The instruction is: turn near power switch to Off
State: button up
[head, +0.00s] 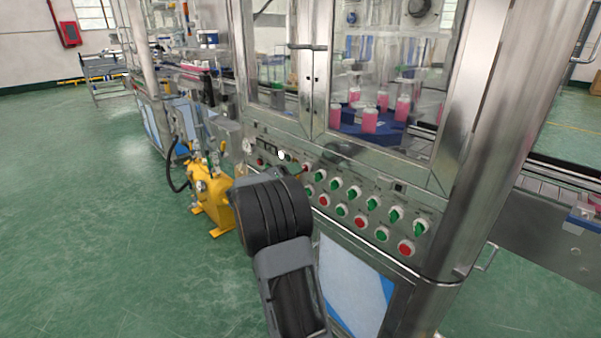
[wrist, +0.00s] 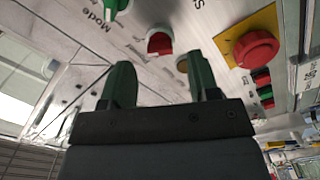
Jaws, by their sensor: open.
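The control panel (head: 365,205) on the front of the steel machine carries rows of green-and-white rotary knobs (head: 373,203) and red and green round buttons. A green knob by the word "Mode" (wrist: 115,7) is at the upper left. In the head view my wrist hides the fingers and the panel part behind it.
A red emergency stop button (wrist: 256,48) on a yellow plate is right of the fingers. Small red and green buttons (wrist: 263,86) lie farther right. A yellow pump unit (head: 211,199) stands on the floor left of my arm. The green floor (head: 90,220) at left is clear.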

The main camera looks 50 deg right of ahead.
jog(key=shift+s+d, duration=0.15)
jog(key=shift+d, duration=1.75)
jog(key=shift+c, duration=0.4)
